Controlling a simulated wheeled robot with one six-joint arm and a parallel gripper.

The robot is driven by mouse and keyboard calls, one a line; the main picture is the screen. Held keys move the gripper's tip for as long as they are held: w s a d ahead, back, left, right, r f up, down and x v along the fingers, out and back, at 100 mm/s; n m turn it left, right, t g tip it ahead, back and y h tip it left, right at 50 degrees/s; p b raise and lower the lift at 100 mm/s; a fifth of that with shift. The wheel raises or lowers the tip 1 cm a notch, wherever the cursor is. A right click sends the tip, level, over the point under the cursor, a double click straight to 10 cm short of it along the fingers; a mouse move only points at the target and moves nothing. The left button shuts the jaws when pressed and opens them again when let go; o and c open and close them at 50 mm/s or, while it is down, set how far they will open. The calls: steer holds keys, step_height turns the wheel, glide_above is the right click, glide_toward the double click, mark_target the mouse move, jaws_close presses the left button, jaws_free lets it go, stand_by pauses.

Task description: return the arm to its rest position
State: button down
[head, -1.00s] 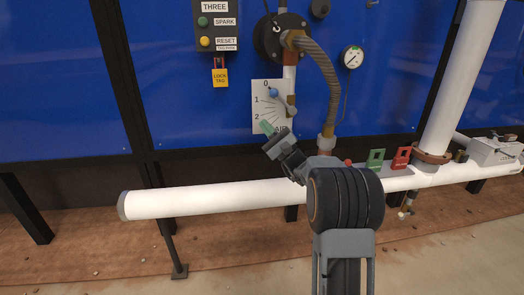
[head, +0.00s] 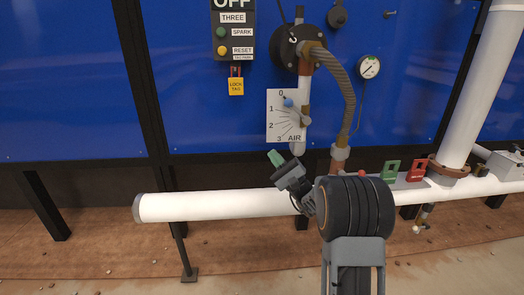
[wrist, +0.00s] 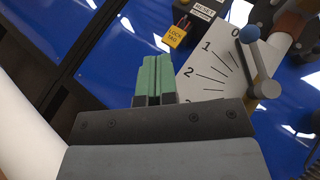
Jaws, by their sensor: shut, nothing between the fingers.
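My gripper (head: 275,158) is in front of the white horizontal pipe, below and left of the air dial plate. In the wrist view its green fingertips (wrist: 153,77) are together, with nothing between them. My arm's dark joint covers part of the pipe in the head view. The air dial plate (head: 283,127) is white with marks 0 to 3. Its lever has a blue knob (head: 288,102), which also shows in the wrist view (wrist: 249,34) near the 0 mark. The gripper is apart from the lever.
The white pipe (head: 215,206) runs across behind my arm. A control box (head: 233,32) with a yellow lock tag (head: 236,86) hangs above. A ribbed hose (head: 343,85), a gauge (head: 369,67), and green (head: 391,170) and red (head: 415,170) brackets are to the right. Open floor lies in front.

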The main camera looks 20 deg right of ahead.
steer(key=shift+r, duration=0.1)
steer(key=s+a+r+n+g+p, duration=0.4)
steer(key=a+r+g+p, duration=0.1)
steer(key=a+g+p, duration=0.2)
steer(key=s+a+r+n+g+p, duration=0.3)
steer(key=s+a+r+g+p, duration=0.2)
steer(key=a+r+g+p, duration=0.15)
steer(key=s+a+r+n+g+h+p, duration=0.1)
steer(key=s+a+n+g+h+p, duration=0.15)
steer(key=s+p, duration=0.25)
steer(key=s+a+r+n+g+h+p, duration=0.1)
steer(key=s+r+n+g+h+p, duration=0.15)
steer(key=s+h+p, duration=0.2)
steer(key=s+d+r+n+t+h+p, duration=0.2)
steer(key=s+d+r+n+h+p, duration=0.2)
steer(key=s+d+r+h+p, duration=0.3)
steer(key=d+h+p, duration=0.3)
steer(key=p, duration=0.3)
steer(key=shift+s+d+r, duration=0.35)
steer(key=shift+s, duration=0.05)
